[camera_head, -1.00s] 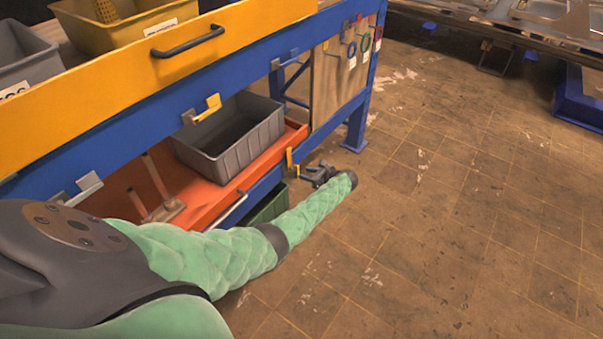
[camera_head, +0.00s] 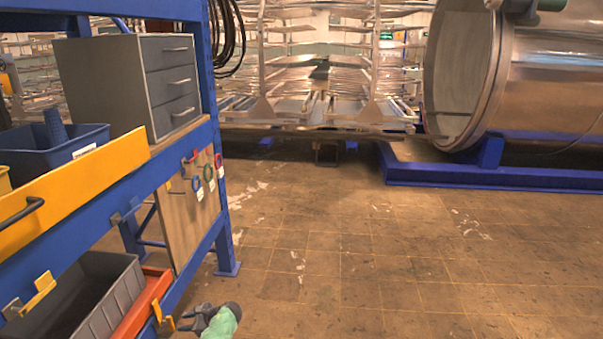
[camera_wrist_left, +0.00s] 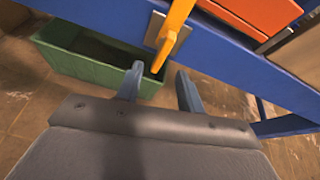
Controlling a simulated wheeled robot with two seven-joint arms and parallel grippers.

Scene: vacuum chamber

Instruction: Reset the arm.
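My left gripper (camera_head: 200,318) is low at the bottom of the head view, beside the front of the blue-framed workbench (camera_head: 222,250). In the left wrist view its two fingers (camera_wrist_left: 160,88) are apart with nothing between them. A yellow latch (camera_wrist_left: 174,32) on the blue bench beam is just beyond the fingertips; I cannot tell whether they touch. The green sleeve of my left arm shows only at its end in the head view. My right gripper is not in view.
A green bin (camera_wrist_left: 85,62) is under the beam. A grey drawer cabinet (camera_head: 110,85) and blue bin (camera_head: 85,143) are on top. A metal chamber (camera_head: 550,80) stands beyond open floor.

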